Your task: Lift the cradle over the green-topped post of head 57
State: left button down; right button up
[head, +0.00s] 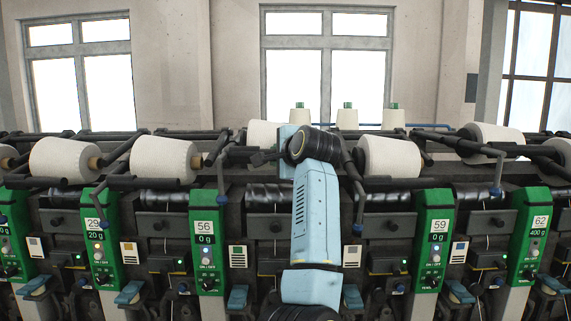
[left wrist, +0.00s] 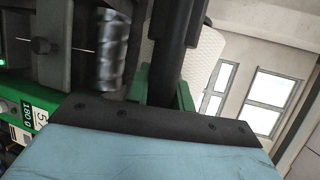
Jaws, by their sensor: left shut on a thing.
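My left arm rises through the middle of the head view, and its dark gripper (head: 265,158) points left among the cradle bars. It is shut on a dark cradle bar (left wrist: 182,45), which runs up the middle of the left wrist view. A white yarn package (head: 263,134) lies behind the gripper; a white package (left wrist: 206,55) also shows beside the bar in the wrist view. Green parts flank the bar's lower end there. A green post with a partly cut label (left wrist: 40,118), starting with 5, is at its left edge. My arm hides the front between posts 56 (head: 206,240) and 59 (head: 434,240).
More white packages lie in cradles to the left (head: 160,160) and right (head: 390,156). Dark bars with blue-tipped ends stand close on both sides of my arm. Several white cones with green tops (head: 347,117) stand behind. Windows are beyond.

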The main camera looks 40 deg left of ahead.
pick_arm(q)
jog(key=shift+r, duration=0.25)
pick_arm(e)
jog(key=shift+w+r, duration=0.35)
jog(key=shift+w, duration=0.15)
pick_arm(q)
jog(key=c, duration=1.5)
grip_release()
jog(key=shift+d, duration=0.1)
jog(key=b+v, duration=0.1)
jog(key=v, duration=0.5)
jog(key=b+v, duration=0.2)
jog(key=v, duration=0.5)
jog(key=shift+d+r, duration=0.1)
jog(key=shift+r, duration=0.15)
pick_arm(e)
notch_tip(320, 180, down, 3)
jog(key=shift+s+d, duration=0.1)
jog(key=shift+s, duration=0.05)
